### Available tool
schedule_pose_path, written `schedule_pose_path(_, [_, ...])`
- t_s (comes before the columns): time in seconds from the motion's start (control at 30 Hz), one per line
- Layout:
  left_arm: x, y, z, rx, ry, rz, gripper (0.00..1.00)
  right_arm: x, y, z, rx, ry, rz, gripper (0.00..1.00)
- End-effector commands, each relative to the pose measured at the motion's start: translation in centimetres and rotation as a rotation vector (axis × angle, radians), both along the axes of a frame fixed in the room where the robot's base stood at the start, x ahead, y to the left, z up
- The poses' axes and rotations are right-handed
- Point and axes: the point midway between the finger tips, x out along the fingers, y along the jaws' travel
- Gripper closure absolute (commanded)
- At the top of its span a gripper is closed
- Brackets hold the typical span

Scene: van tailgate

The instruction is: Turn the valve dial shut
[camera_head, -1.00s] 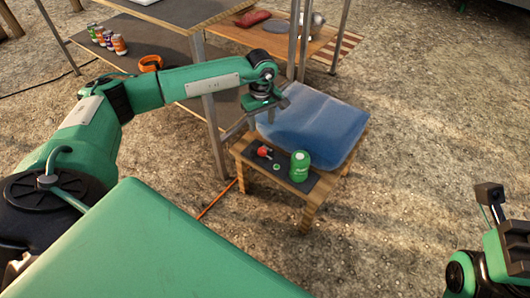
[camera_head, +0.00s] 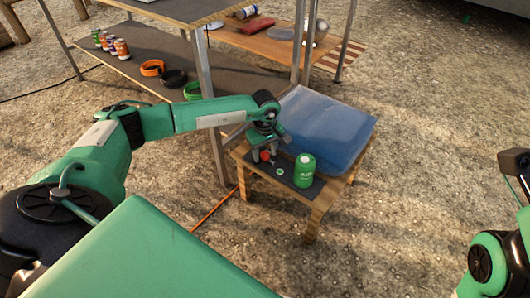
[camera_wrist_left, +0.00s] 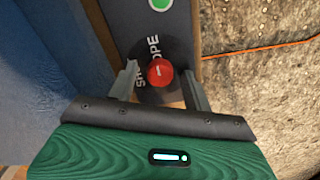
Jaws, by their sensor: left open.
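The valve dial is a small red knob (camera_head: 265,156) on a dark board on the low wooden table. In the left wrist view the dial (camera_wrist_left: 160,72) has a short white mark and sits on a dark round base, with partly covered white lettering around it. My left gripper (camera_head: 264,161) points down over the dial. In the left wrist view its open fingers (camera_wrist_left: 160,88) stand on either side of the knob, with gaps visible. My right gripper (camera_head: 516,168) shows only in part at the right edge, away from the table; its jaws are unclear.
A green canister (camera_head: 304,172) stands right of the dial, and a small green disc (camera_head: 280,172) lies between them. A large blue bin (camera_head: 325,130) fills the table's back. A metal shelf post (camera_head: 207,90) rises close behind my left arm.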

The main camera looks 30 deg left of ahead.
Motion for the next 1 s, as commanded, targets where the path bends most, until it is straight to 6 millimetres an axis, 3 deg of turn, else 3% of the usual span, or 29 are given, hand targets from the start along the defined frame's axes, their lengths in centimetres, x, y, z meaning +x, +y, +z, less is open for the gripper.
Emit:
schedule_pose_path(0.13, [0.0,0.0,0.0,0.000,0.000,0.000,0.54,0.0,0.0,0.0,0.000,0.000,0.000,1.00])
schedule_pose_path(0.33, [0.0,0.0,0.0,-0.001,0.000,0.000,0.93,0.0,0.0,0.0,-0.001,0.000,0.000,1.00])
schedule_pose_path(0.67, [0.0,0.0,0.2,-0.001,0.000,0.036,0.94,-0.1,0.0,0.4,0.002,-0.006,-0.001,1.00])
schedule_pose_path(0.87, [0.0,-0.1,0.4,-0.001,0.002,0.139,0.94,0.0,0.1,0.5,-0.005,0.009,-0.002,1.00])
schedule_pose_path(1.0, [0.0,-0.1,0.4,-0.002,0.003,0.252,0.94,0.5,-0.2,-0.5,-0.019,0.046,-0.015,1.00])
